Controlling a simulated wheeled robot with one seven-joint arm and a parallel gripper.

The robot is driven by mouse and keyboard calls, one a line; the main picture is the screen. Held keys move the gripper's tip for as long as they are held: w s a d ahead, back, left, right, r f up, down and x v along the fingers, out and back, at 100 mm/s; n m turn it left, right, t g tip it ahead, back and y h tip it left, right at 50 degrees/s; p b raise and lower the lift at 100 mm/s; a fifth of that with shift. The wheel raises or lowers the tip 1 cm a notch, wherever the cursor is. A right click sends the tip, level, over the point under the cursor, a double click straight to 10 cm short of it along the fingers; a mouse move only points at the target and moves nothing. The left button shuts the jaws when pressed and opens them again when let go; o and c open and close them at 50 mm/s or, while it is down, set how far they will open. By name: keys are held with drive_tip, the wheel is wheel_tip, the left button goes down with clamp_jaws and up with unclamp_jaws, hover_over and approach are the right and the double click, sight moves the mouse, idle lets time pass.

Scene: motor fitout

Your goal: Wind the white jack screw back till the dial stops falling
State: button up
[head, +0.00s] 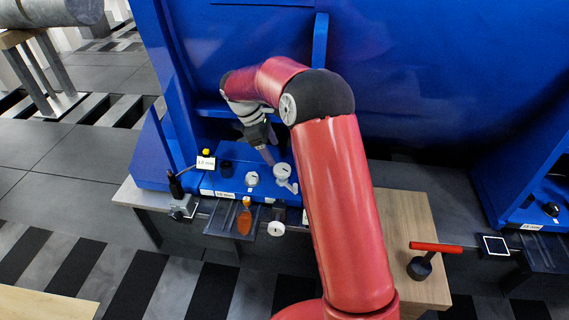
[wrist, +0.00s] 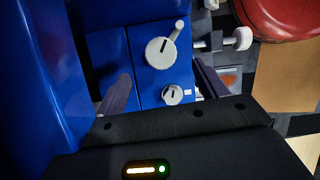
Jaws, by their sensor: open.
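A white knob on a short shaft (head: 276,228), which looks like the jack screw, sticks out at the front edge of the blue fixture; it also shows at upper right in the wrist view (wrist: 243,38). A white round piece with a dark mark and side lever (head: 283,171) stands on the blue plate, and is large in the wrist view (wrist: 158,53). A smaller white dial (head: 252,178) with a dark mark sits beside it, also in the wrist view (wrist: 172,95). I cannot read either. My gripper (wrist: 162,68) is open and empty above the plate, apart from the knob.
An orange-handled tool (head: 244,220) lies at the fixture's front. A black-handled lever (head: 175,185) stands at left. A red-handled tool (head: 436,247) is on the wooden top (head: 405,215) at right. Tall blue walls (head: 430,80) close in the back and left.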

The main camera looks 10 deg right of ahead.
sight(282, 167)
drive_tip(key=x, duration=0.7)
drive_tip(key=shift+d+f+b, duration=0.15)
drive_tip(key=shift+f+b, duration=0.05)
drive_tip(key=shift+b, duration=0.1)
drive_tip(key=c, duration=1)
drive_tip(key=shift+s+n, duration=0.1)
drive_tip(key=shift+n, duration=0.2)
drive_tip(key=n+t+p, duration=0.1)
drive_tip(key=n, duration=0.2)
drive_tip(key=shift+r+p, duration=0.1)
drive_tip(key=shift+p, duration=0.2)
drive_tip(key=n+t+p, duration=0.2)
drive_tip(key=n, duration=0.2)
drive_tip(key=shift+s+n, duration=0.1)
drive_tip(key=shift+n, duration=0.2)
drive_tip(key=n+t+p, duration=0.1)
drive_tip(key=n, duration=0.2)
drive_tip(key=shift+y, duration=0.4)
drive_tip(key=shift+n+t+y+p, duration=0.6)
drive_tip(key=shift+n+t+p, duration=0.1)
drive_tip(key=shift+n, duration=1.5)
